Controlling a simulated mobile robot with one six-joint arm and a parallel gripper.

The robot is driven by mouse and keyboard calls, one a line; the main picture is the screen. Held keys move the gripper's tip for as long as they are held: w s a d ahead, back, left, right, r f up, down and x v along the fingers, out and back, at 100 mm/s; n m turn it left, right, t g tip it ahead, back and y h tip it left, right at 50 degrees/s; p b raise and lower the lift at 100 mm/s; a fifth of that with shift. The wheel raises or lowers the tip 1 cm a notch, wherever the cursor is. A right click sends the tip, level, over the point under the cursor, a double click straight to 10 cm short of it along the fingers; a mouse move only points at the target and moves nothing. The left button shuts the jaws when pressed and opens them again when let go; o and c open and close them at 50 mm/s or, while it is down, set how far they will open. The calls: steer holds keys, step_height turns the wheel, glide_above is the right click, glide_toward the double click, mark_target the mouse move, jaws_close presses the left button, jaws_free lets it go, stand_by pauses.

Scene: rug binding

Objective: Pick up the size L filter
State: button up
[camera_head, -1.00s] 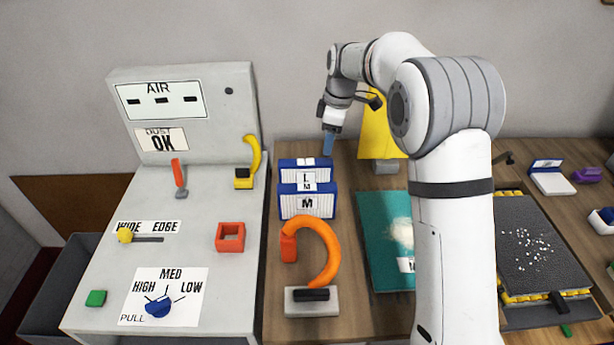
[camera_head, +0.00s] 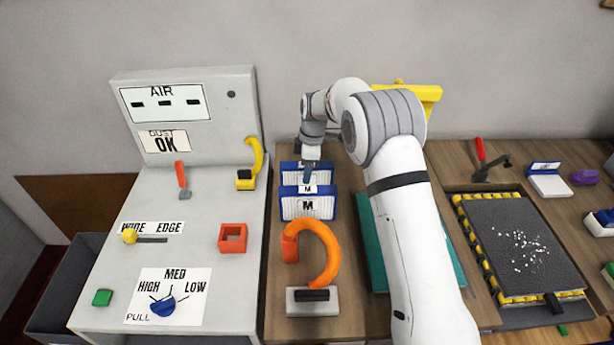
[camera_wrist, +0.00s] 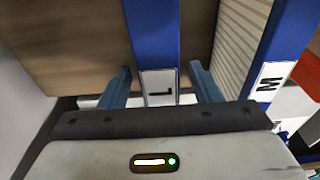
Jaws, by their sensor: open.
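The size L filter (camera_head: 288,167) is a blue-framed block standing behind the size M filter (camera_head: 308,208) on the wooden table. In the wrist view the L filter (camera_wrist: 152,40) shows its blue top edge and a white label with L. My gripper (camera_head: 307,180) is over the filters from above. In the wrist view my gripper (camera_wrist: 162,82) is open, one finger on each side of the L filter, with gaps between. The M filter (camera_wrist: 285,55) is to the right there, with pleats and an M label. In the head view my gripper partly hides the L filter.
A grey machine (camera_head: 205,190) with knobs and levers stands close on the left. An orange curved handle (camera_head: 325,255) on a light base is in front of the filters. A teal panel (camera_head: 372,250) lies to the right, partly behind my arm. A black tray (camera_head: 510,250) is further right.

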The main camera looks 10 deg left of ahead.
steer(key=shift+f, duration=0.2)
steer(key=shift+d, duration=0.1)
steer(key=shift+c, duration=1.3)
steer(key=c, duration=0.9)
steer(key=shift+r, duration=0.15)
